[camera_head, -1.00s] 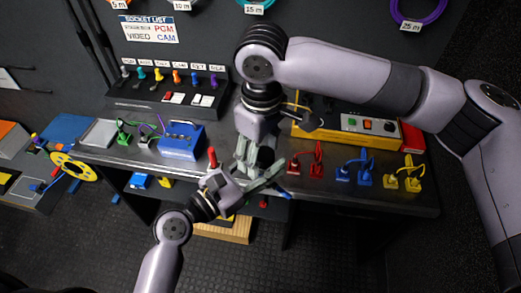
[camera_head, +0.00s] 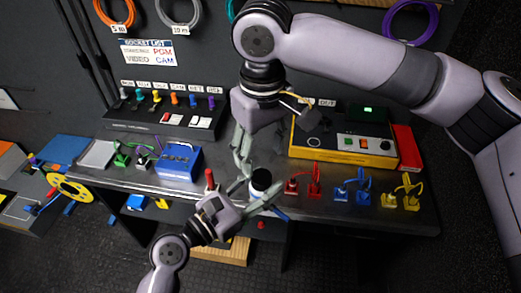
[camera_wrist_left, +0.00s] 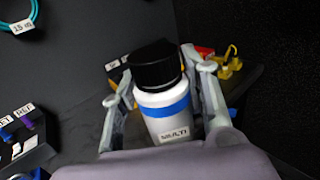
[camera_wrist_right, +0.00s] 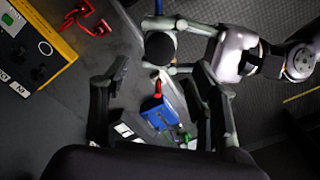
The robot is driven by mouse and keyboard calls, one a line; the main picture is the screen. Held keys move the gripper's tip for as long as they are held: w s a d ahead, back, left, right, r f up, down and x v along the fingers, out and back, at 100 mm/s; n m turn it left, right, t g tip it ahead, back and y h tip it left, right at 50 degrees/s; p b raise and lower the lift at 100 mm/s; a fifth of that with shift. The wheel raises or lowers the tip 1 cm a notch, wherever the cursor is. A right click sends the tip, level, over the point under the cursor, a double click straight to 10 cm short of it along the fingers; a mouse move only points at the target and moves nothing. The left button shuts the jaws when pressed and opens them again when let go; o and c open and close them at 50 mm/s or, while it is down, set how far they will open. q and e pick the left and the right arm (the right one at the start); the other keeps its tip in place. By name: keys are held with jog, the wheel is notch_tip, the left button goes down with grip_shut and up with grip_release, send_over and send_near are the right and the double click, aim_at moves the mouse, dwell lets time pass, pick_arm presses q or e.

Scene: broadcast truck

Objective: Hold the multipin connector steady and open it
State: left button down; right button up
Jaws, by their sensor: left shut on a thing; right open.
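The multipin connector is a white cylinder with a blue band, a MULTI label (camera_wrist_left: 174,134) and a black cap (camera_wrist_left: 155,65). My left gripper (camera_wrist_left: 165,88) is shut on it in the left wrist view, one finger on each side. In the head view the black cap (camera_head: 261,177) shows above the lower gripper (camera_head: 258,193), over the bench's front edge. The cap sits on top of the body. My right gripper (camera_head: 242,162) is open and empty, up and left of the cap. The right wrist view shows the cap (camera_wrist_right: 160,47) beyond its spread fingers (camera_wrist_right: 158,80).
A blue box (camera_head: 178,162) stands left on the bench. Red (camera_head: 303,186), blue (camera_head: 353,190) and yellow (camera_head: 402,196) plug pairs stand right, near the front edge. A yellow-framed panel (camera_head: 345,148) and a socket box (camera_head: 160,118) stand behind.

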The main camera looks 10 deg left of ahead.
aim_at(261, 176)
notch_tip(261, 176, down, 7)
jog(key=shift+r, duration=0.1)
dwell(0.3)
jog(key=shift+c, duration=0.2)
jog(key=shift+w, duration=0.1)
jog(key=c, duration=1.2)
jog(key=o, duration=1.3)
notch_tip(261, 176, up, 8)
jog(key=shift+f, duration=0.1)
jog(key=shift+c, duration=0.3)
jog(key=shift+f, duration=3.95)
